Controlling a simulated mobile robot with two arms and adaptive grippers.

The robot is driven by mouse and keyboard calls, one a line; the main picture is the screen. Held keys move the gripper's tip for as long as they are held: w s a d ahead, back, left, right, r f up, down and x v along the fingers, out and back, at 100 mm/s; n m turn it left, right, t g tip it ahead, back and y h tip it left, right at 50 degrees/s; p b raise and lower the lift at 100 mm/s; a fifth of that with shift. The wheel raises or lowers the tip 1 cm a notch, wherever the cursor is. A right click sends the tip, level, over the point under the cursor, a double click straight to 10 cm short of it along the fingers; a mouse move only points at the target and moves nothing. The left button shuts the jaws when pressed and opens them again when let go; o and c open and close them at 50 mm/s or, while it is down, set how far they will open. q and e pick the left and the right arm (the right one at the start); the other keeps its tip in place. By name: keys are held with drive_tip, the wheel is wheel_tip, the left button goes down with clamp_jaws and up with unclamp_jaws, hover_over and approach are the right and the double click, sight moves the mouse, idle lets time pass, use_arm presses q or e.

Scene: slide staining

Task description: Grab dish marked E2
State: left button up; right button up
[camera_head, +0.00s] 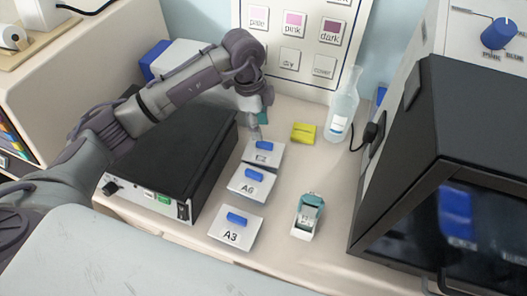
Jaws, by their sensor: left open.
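A white square dish (272,163) with a blue handle lies farthest back in a column of three; its label is partly covered and seems to read E2. The dish marked A6 (247,194) lies in front of it, and the dish marked A3 (228,237) is nearest. My left gripper (257,134) is open and points down just above and behind the back dish's blue handle. I cannot tell whether it touches the dish. My right gripper is not in view.
A black box device (170,150) stands left of the dishes. A teal-and-white holder (307,216), a yellow block (303,132) and a clear bottle (342,108) stand to the right. A large black cabinet (440,140) bounds the right side. A colour chart (300,40) stands behind.

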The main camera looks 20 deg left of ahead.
sight(264, 143)
use_arm(q)
drive_tip(key=f+p, duration=0.1)
drive_tip(key=f, duration=0.1)
drive_tip(key=d+f+p, duration=0.1)
drive_tip(key=f, duration=0.1)
drive_tip(key=shift+s+d+f, duration=0.1)
drive_tip(key=shift+s+f, duration=0.05)
drive_tip(key=shift+f, duration=0.7)
clamp_jaws()
